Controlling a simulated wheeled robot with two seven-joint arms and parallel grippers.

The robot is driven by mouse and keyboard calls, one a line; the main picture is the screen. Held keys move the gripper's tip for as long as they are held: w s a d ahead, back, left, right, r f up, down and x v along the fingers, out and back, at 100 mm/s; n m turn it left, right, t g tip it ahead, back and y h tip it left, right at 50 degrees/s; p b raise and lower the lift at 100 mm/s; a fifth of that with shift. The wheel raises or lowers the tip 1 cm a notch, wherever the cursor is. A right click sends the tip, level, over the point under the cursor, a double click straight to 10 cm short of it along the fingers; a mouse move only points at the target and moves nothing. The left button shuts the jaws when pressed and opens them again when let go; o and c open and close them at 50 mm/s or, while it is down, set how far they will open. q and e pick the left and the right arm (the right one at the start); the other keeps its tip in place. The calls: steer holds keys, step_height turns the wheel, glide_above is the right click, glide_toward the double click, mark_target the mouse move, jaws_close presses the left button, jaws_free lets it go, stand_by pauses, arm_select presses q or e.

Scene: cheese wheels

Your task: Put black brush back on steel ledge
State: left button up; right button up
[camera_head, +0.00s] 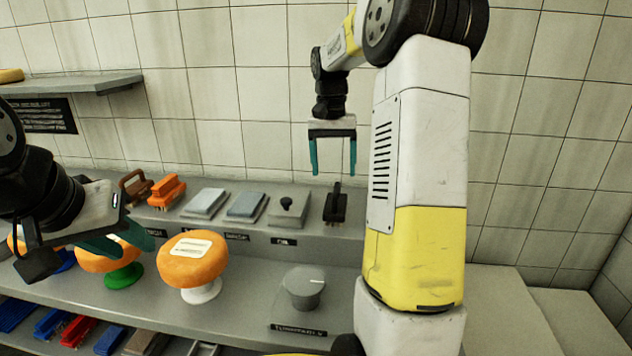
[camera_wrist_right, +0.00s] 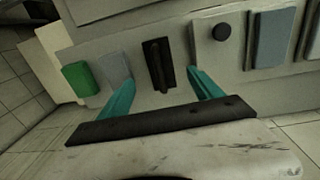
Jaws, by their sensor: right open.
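The black brush (camera_head: 336,205) rests on the upper steel ledge (camera_head: 340,232) near the wall, at the right end of a row of tools. It also shows in the right wrist view (camera_wrist_right: 158,65) as a dark rectangle with a raised handle. My right gripper (camera_head: 333,172) points down above the brush, its two teal fingers apart and empty. In the right wrist view the brush lies between and beyond the fingertips (camera_wrist_right: 161,80). My left gripper (camera_head: 118,242) is at the left, by the orange cheese wheels; its finger gap is unclear.
Left of the brush are a plate with a black knob (camera_head: 287,210), grey blocks (camera_head: 246,206) and an orange brush (camera_head: 167,191). A green block (camera_wrist_right: 82,79) sits opposite.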

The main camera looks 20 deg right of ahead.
steer(key=s+a+r+n+t+y, duration=0.1)
steer(key=s+a+r+t, duration=0.15)
steer(key=s, duration=0.35)
steer(key=s+a+r+n+t, duration=0.1)
steer(key=s+a+r+n, duration=0.1)
steer(key=s+a+r, duration=0.25)
steer(key=s+a+f+n+t+y, duration=0.1)
steer(key=s+a+f, duration=0.1)
steer(key=s, duration=0.5)
steer(key=s+a+f+n+t, duration=0.1)
steer(key=s+a+t, duration=0.1)
steer(key=s, duration=0.5)
steer(key=shift+a+f+n+y, duration=0.4)
steer(key=shift+a, duration=0.45)
